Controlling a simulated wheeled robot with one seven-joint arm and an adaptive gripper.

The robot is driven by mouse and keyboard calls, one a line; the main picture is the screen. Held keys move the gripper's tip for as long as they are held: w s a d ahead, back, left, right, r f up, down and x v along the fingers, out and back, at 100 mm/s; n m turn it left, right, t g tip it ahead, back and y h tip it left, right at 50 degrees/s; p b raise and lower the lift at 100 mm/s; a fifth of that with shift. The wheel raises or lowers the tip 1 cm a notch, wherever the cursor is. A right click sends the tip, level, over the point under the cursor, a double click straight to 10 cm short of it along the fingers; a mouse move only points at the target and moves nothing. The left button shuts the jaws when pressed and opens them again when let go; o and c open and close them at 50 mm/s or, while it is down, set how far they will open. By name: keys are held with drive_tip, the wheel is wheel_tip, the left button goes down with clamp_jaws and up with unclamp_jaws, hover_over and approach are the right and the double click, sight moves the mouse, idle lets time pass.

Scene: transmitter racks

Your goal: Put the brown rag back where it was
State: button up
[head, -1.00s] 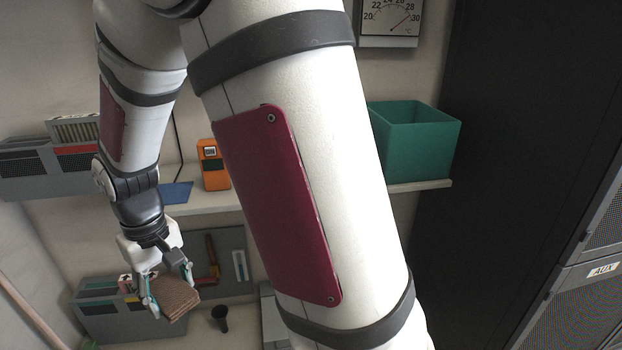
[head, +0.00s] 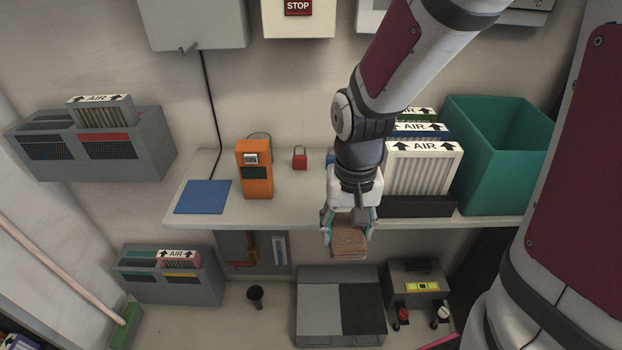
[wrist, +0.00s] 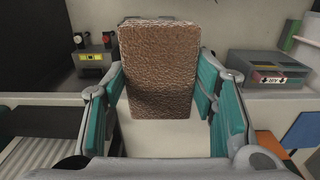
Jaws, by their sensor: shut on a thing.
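The brown rag (head: 348,243) is a folded, textured brown block. My gripper (head: 347,228) is shut on it and holds it in front of the front edge of the white shelf (head: 290,212). In the wrist view the rag (wrist: 158,70) stands between the teal-padded fingers of my gripper (wrist: 160,90). Which spot the rag came from does not show.
An orange meter (head: 255,172), a blue mat (head: 203,197) and a red padlock (head: 300,158) are on the shelf, left of my gripper. White AIR filters (head: 423,172) and a green bin (head: 500,150) stand to the right. A grey case (head: 322,310) lies below.

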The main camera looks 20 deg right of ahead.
drive_tip(key=b, duration=0.1)
hover_over(316, 203)
drive_tip(key=shift+f, duration=0.75)
drive_tip(key=shift+f+b, duration=0.5)
drive_tip(key=shift+f, duration=1.2)
drive_tip(key=shift+f, duration=0.1)
drive_tip(key=o, duration=0.7)
drive_tip(key=shift+f, duration=0.1)
drive_tip(key=o, duration=0.4)
drive_tip(key=shift+o, duration=0.2)
